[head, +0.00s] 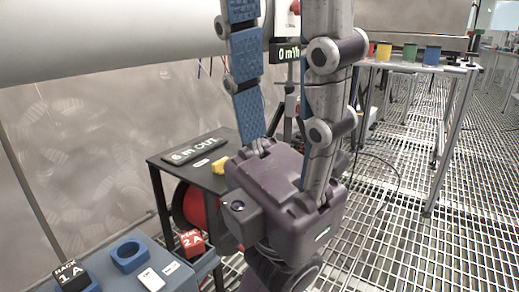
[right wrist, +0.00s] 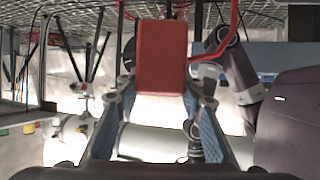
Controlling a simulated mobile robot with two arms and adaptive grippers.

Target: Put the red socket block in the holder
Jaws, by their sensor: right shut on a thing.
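The red socket block (right wrist: 161,58) shows in the right wrist view, held between the fingers of my right gripper (right wrist: 160,92), which is shut on it. In the head view the gripper's purple body and long fingers fill the middle. The fingers run up out of the top of the picture, so I cannot clearly see the block there. A blue square piece with a round opening (head: 128,244) sits on the blue-grey bench at lower left, left of and below the gripper. It may be the holder; I cannot tell for sure. My left gripper is not in view.
A dark table (head: 190,172) carries a sign and a yellow block (head: 220,166). Coloured cups, including a green one (head: 409,52), stand on the far table.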

